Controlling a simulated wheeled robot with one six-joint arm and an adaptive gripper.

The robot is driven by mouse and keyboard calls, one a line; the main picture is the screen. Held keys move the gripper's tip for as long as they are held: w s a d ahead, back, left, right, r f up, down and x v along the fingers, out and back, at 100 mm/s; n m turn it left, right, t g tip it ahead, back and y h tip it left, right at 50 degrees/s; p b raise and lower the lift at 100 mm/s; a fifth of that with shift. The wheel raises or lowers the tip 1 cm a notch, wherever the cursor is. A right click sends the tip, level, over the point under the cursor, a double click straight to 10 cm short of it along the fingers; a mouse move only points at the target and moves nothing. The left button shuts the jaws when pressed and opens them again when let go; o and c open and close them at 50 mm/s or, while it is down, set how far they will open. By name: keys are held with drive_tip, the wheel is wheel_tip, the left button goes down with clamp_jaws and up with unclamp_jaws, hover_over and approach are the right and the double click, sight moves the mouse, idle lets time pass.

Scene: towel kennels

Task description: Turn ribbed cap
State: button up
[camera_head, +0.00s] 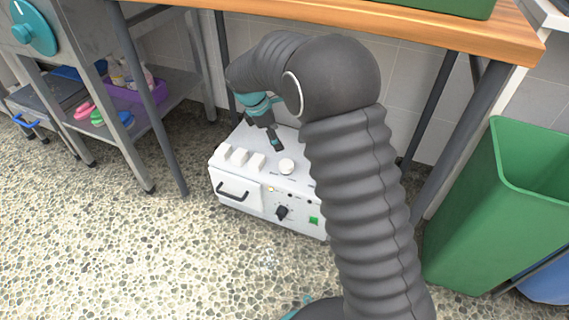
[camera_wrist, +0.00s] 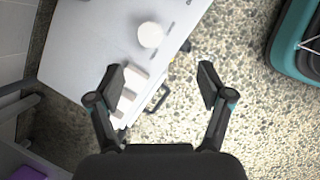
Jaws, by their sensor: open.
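A white machine (camera_head: 240,178) stands on the floor under the table. A small round white cap (camera_head: 286,167) sits on its top near the front edge; ribs on it are too small to make out. The cap also shows in the wrist view (camera_wrist: 150,36), beyond my fingertips and slightly left of the middle between them. My gripper (camera_head: 264,133) is above the machine's top, behind and left of the cap. In the wrist view my gripper (camera_wrist: 160,78) is open, with nothing between its fingers. The cap is apart from both fingers.
Several white blocks (camera_head: 239,156) stand left of the cap. The machine's front has a black handle (camera_head: 233,191), a black knob (camera_head: 282,212) and a green button (camera_head: 313,220). A wooden tabletop (camera_head: 330,18) hangs above. A green bin (camera_head: 490,210) stands at right. The left floor is clear.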

sight(286, 164)
drive_tip(key=w+d+f, duration=0.1)
drive_tip(key=f, duration=0.4)
drive_tip(key=w+f+n+b, duration=0.1)
drive_tip(key=f, duration=0.4)
drive_tip(key=w+d+f+n+b, duration=0.1)
drive_tip(key=w+f, duration=0.1)
drive_tip(key=f, duration=0.3)
drive_tip(key=shift+d+f, duration=0.25)
drive_tip(key=shift+d, duration=0.1)
drive_tip(key=c, duration=1.2)
